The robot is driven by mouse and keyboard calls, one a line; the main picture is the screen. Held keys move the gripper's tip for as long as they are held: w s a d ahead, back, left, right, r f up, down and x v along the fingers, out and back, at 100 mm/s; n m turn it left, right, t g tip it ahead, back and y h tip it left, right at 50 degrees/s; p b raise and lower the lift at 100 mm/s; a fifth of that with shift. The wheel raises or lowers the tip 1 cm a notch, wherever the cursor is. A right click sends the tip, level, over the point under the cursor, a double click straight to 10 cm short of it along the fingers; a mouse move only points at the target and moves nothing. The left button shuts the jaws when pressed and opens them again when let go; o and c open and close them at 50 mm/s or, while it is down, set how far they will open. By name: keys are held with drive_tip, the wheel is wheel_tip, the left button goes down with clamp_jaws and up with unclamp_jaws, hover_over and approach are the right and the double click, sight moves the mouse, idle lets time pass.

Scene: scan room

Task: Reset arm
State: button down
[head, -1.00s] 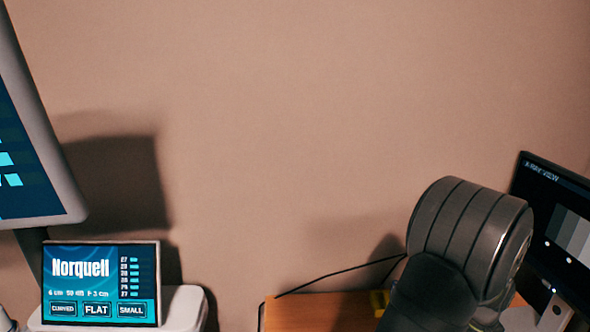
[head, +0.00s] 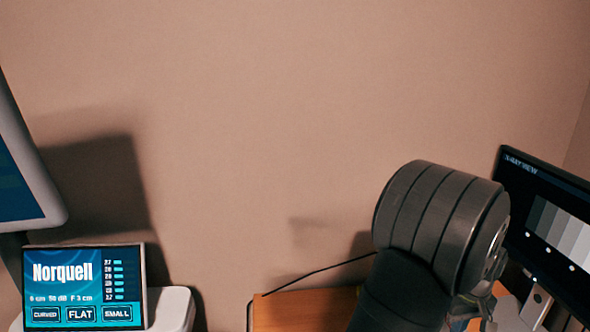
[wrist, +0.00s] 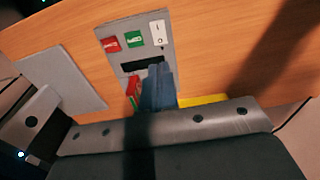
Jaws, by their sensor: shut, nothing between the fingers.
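My arm's dark, ribbed joint (head: 440,225) shows at the lower right of the head view, in front of the wall. The panel has a red button (wrist: 111,44), a green button (wrist: 134,39), a white switch (wrist: 158,31) and a dark slot (wrist: 140,64). In the head view the fingertips cannot be made out.
A screen reading Norquell (head: 82,287) stands at lower left, below a larger monitor (head: 20,190). A screen reading X-RAY VIEW (head: 560,225) is close right of my arm. A grey plate (wrist: 60,78) and something yellow (wrist: 203,99) lie near the panel.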

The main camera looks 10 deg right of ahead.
drive_tip(key=shift+t, duration=0.7)
drive_tip(key=shift+s+a+r, duration=0.15)
drive_tip(key=shift+s+r, duration=1.4)
drive_tip(key=shift+r, duration=0.25)
drive_tip(key=c, duration=2.1)
unclamp_jaws()
